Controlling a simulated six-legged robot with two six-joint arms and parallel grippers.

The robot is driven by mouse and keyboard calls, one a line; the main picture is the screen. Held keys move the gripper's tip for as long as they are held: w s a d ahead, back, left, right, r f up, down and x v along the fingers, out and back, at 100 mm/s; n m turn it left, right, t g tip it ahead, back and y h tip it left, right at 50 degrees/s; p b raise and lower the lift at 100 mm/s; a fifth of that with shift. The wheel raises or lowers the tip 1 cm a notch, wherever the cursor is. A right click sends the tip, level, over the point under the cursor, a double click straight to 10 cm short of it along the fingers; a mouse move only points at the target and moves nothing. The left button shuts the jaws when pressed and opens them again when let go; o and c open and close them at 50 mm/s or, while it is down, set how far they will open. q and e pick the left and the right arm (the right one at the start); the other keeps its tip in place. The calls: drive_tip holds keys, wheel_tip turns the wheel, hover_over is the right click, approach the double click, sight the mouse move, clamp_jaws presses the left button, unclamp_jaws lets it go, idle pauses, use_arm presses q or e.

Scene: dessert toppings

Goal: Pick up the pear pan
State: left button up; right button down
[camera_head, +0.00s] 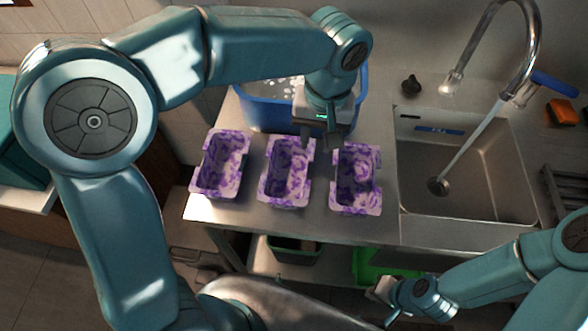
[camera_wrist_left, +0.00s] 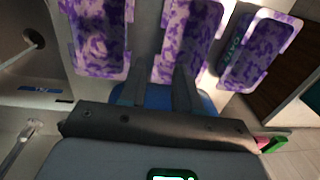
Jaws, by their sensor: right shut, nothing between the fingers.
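Three purple-and-white mottled pans stand in a row on the steel counter: a left pan (camera_head: 221,165), a middle pan (camera_head: 287,172) and a right pan (camera_head: 356,180). I cannot tell which one is the pear pan. They also show in the left wrist view, where the middle pan (camera_wrist_left: 190,30) lies just past my fingers. My left gripper (camera_head: 320,141) is open and empty, above the counter near the far ends of the middle and right pans. My right gripper (camera_head: 386,293) is shut and empty, low in front of the counter.
A blue tub (camera_head: 262,112) with pale contents stands behind the pans, close to my left gripper. A sink (camera_head: 470,170) with a running tap is to the right. A green container (camera_head: 366,264) and a dark bin (camera_head: 292,250) sit below the counter.

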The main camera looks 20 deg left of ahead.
use_arm(q)
approach(288, 175)
drive_tip(key=d+r, duration=0.1)
drive_tip(key=d, duration=0.3)
drive_tip(key=shift+s+d+f, duration=0.15)
drive_tip(key=shift+f, duration=0.35)
drive_tip(key=shift+s+d+f, duration=0.1)
drive_tip(key=shift+s+f, duration=0.05)
drive_tip(key=shift+f, duration=0.4)
drive_tip(key=f, duration=0.3)
drive_tip(key=f+p, duration=0.1)
drive_tip(key=f, duration=0.1)
drive_tip(key=shift+w+a, duration=0.2)
drive_tip(key=shift+w, duration=0.05)
drive_tip(key=shift+s+a, duration=0.15)
drive_tip(key=shift+a, duration=0.05)
drive_tip(key=shift+d, duration=0.1)
clamp_jaws()
